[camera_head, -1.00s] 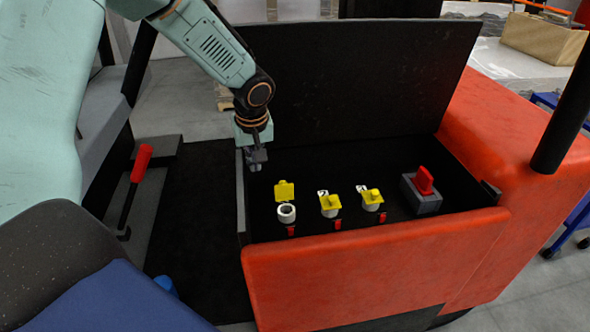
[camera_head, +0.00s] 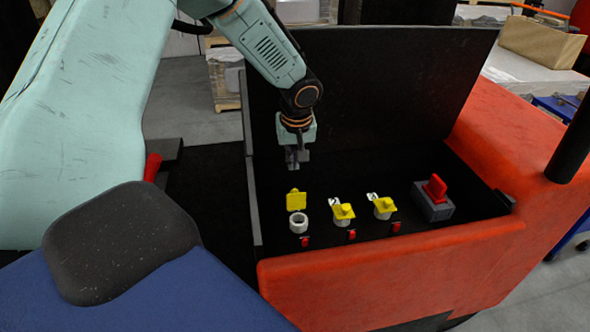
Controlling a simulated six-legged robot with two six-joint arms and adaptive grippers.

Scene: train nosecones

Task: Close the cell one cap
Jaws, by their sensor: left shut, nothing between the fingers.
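The cell one cap (camera_head: 296,200) is a yellow flap at the left of the row inside the black compartment. It stands raised behind its white round socket (camera_head: 298,223), whose opening shows. Two other yellow caps, the middle one (camera_head: 343,211) and the right one (camera_head: 384,207), lie down over their white sockets. My left gripper (camera_head: 297,163) is shut and empty, pointing down above and behind the raised cap, apart from it. My right gripper is not in view.
The compartment's black lid (camera_head: 370,90) stands open behind. A red switch on a grey block (camera_head: 433,200) sits at the right. Small red tabs (camera_head: 351,234) lie before the sockets. The orange front wall (camera_head: 400,265) borders the compartment. A red-handled lever (camera_head: 152,167) is at the left.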

